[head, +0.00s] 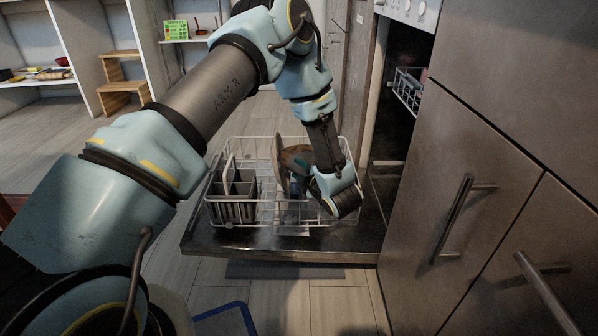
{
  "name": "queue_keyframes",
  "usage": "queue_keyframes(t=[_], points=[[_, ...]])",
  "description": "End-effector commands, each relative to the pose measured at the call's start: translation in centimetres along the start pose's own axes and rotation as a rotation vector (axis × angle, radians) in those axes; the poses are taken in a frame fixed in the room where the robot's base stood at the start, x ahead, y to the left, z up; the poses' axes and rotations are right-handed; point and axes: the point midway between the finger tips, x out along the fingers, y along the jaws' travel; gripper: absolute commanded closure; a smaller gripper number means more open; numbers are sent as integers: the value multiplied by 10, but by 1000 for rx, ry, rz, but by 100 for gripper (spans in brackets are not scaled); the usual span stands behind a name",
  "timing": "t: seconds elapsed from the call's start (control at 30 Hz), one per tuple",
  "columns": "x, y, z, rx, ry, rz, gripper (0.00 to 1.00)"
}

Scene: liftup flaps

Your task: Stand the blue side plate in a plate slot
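The dishwasher's lower rack (262,222), a white wire basket, sits on the lowered door. A brownish, round-edged plate (279,165) stands nearly upright, edge-on to me, near the middle of the rack. Another brown dish surface (298,155) shows just right of it, with a small teal patch (301,165) by my wrist. I cannot tell whether that patch is the blue side plate; no other blue plate shows. My gripper (314,192) is low over the right half of the rack, right of the standing plate. Its fingers are mostly hidden, so its grip is unclear.
A grey cutlery basket (237,196) fills the rack's left side. The open dishwasher door (215,241) juts out from the cabinets. Cabinet fronts with bar handles (452,218) stand close on the right. The upper rack (407,90) shows inside the dishwasher.

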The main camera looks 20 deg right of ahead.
Motion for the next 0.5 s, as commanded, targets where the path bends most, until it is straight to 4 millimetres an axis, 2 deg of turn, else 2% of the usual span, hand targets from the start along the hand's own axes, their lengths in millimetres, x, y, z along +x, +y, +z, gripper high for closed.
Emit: queue_keyframes(t=[0.03, 0.3, 0.5], points=[[-5, 8, -2, -1, -2, 1, 61], [-64, 7, -1, 2, -5, 0, 61], [-101, 6, -1, 3, -2, 1, 61]])
